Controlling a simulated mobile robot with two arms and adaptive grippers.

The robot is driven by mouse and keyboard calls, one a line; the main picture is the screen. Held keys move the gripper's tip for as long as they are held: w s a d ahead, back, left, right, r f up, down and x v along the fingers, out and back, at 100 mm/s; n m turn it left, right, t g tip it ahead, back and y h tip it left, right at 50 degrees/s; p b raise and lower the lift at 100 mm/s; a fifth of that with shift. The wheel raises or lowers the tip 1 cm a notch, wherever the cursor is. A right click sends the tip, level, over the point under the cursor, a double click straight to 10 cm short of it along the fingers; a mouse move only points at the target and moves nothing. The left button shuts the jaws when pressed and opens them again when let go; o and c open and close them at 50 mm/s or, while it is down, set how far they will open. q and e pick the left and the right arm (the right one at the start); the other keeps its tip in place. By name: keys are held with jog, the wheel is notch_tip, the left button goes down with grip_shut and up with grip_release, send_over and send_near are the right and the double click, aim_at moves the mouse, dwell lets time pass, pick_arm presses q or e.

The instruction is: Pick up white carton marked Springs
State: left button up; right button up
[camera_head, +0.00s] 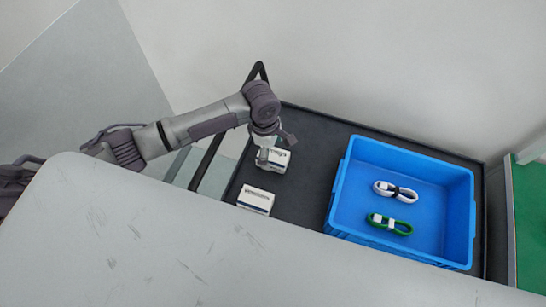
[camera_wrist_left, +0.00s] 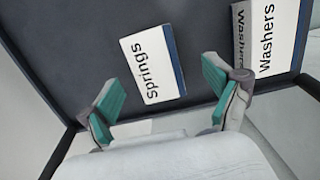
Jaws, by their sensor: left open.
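A white carton marked Springs (camera_wrist_left: 146,66) with a blue edge lies on a dark surface in the left wrist view. In the head view a white carton (camera_head: 279,161) under my left gripper appears to be the same one; its print is too small to read there and the gripper hides part of it. My left gripper (camera_head: 264,158) is open. In the left wrist view its two teal-padded fingers stand apart on either side of the Springs carton, with nothing between the pads. My right gripper is not in view.
A white carton marked Washers (camera_wrist_left: 265,40) lies to the right in the left wrist view. A blue bin (camera_head: 345,190) stands on the dark cart top (camera_head: 310,180), holding a white cable bundle (camera_head: 395,191) and a green one (camera_head: 390,224). A black handle rail (camera_head: 213,148) rises at the cart's left.

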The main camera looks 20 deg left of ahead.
aim_at(273, 155)
pick_arm(q)
jog(key=f, duration=0.3)
jog(key=shift+w+d+f+p, duration=0.1)
jog(key=shift+w+f+p, duration=0.2)
jog(key=shift+f, duration=0.35)
jog(key=shift+f+p, duration=0.2)
jog(key=shift+p, duration=0.1)
jog(key=c, duration=1.4)
